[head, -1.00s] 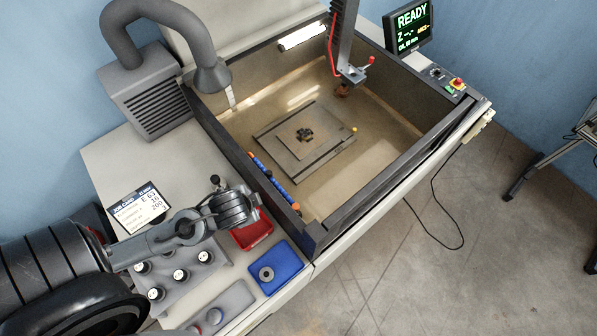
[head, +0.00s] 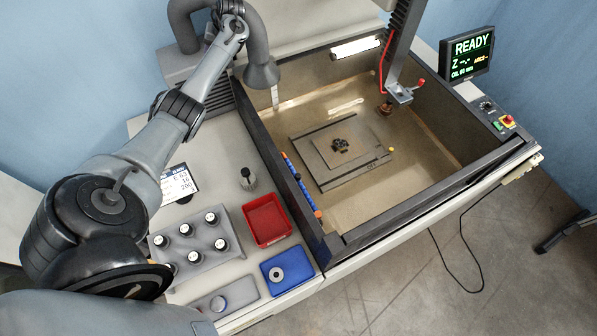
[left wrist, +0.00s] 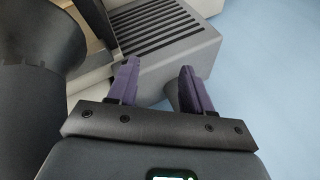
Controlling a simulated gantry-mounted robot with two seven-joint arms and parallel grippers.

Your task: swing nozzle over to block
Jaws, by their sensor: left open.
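The nozzle (head: 301,186) is a blue segmented hose with orange ends. It lies along the inside of the tank's left wall. The block (head: 358,149) is a flat tan piece with a dark cross-shaped middle, on a grey plate (head: 325,178) in the tank. My left arm reaches up over the grey extractor at the back left, well away from the nozzle. My left gripper (left wrist: 155,85) shows in the left wrist view with its two purple fingers apart and nothing between them. In the head view its fingers cannot be made out. My right gripper is not in view.
A machine head (head: 399,92) with a red-knobbed lever hangs over the tank's back right. A grey extractor (left wrist: 170,45) with a thick pipe stands close to my left gripper. A red tray (head: 267,222), a blue tray (head: 300,262) and a holder (head: 222,240) with several electrodes occupy the left bench.

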